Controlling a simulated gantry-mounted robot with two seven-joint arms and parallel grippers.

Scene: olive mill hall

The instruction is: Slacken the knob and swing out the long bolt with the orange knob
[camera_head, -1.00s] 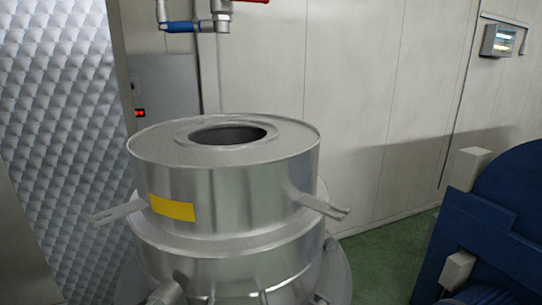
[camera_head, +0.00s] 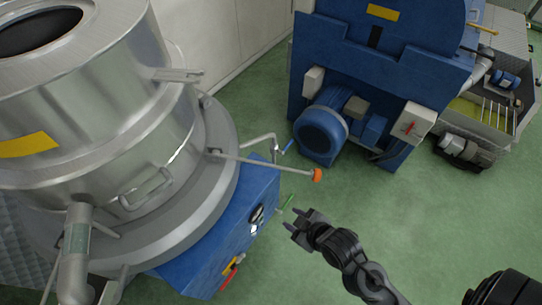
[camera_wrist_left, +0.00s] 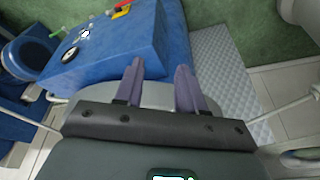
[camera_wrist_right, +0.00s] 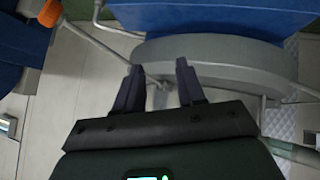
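The long bolt (camera_head: 265,164) with the orange knob (camera_head: 317,175) sticks out sideways from the rim of the steel vessel (camera_head: 110,110) in the head view. Its knob end is away from the forked lug (camera_head: 180,75) on the vessel's upper part. The right wrist view shows the orange knob (camera_wrist_right: 50,13) at upper left, outside the fingers. My right gripper (camera_head: 290,219) is open and empty, below and left of the knob in the head view. My left gripper (camera_wrist_left: 159,66) is open and empty in its wrist view and out of the head view.
A blue machine base (camera_head: 225,235) with coloured handles stands below the vessel. A bent pipe (camera_head: 262,140) is close behind the bolt. A blue machine with a motor (camera_head: 322,130) stands beyond. Green floor (camera_head: 440,220) is clear at right.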

